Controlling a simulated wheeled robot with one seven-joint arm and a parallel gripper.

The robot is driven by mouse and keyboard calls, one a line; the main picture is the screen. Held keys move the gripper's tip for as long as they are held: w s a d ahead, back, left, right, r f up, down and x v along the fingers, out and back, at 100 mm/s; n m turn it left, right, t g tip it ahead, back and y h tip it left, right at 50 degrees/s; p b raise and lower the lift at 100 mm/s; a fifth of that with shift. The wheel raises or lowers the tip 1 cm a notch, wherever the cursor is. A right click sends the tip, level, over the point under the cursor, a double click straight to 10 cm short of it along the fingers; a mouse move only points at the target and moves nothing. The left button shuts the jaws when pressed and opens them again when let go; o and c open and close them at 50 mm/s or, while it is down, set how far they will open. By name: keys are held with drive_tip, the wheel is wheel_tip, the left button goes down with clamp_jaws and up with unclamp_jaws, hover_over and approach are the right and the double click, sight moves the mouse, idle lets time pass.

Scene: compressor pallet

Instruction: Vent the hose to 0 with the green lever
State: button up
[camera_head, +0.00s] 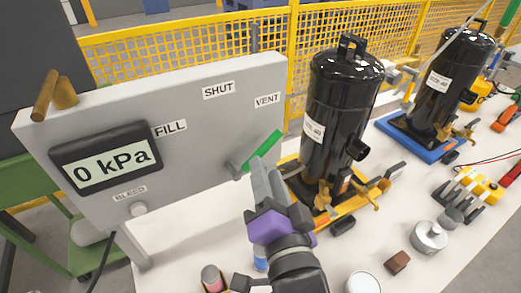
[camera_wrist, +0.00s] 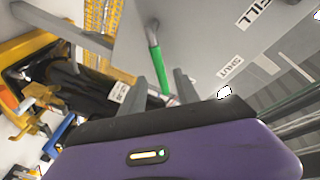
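The green lever (camera_head: 262,149) sits on the front of the grey panel (camera_head: 200,125) and slants up and right, toward the VENT label (camera_head: 267,100). The panel's display (camera_head: 107,165) reads 0 kPa. My gripper (camera_head: 264,172) is just in front of the lever in the head view. In the wrist view the green lever (camera_wrist: 155,55) runs down toward my gripper (camera_wrist: 162,90). The two grey fingers are apart, with the lever's end between or just beyond them. I cannot tell whether they touch it. The hose is not clearly identifiable.
A black compressor (camera_head: 342,110) stands close to the right, with another (camera_head: 451,85) on a blue base. Yellow mesh fencing (camera_head: 190,43) is behind.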

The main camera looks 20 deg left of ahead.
sight(262, 155)
drive_tip(key=x, duration=0.6)
drive_tip(key=shift+w+a+p, duration=0.1)
drive_tip(key=shift+w+p, duration=0.15)
drive_tip(key=shift+p, duration=0.1)
clamp_jaws()
idle(1.1)
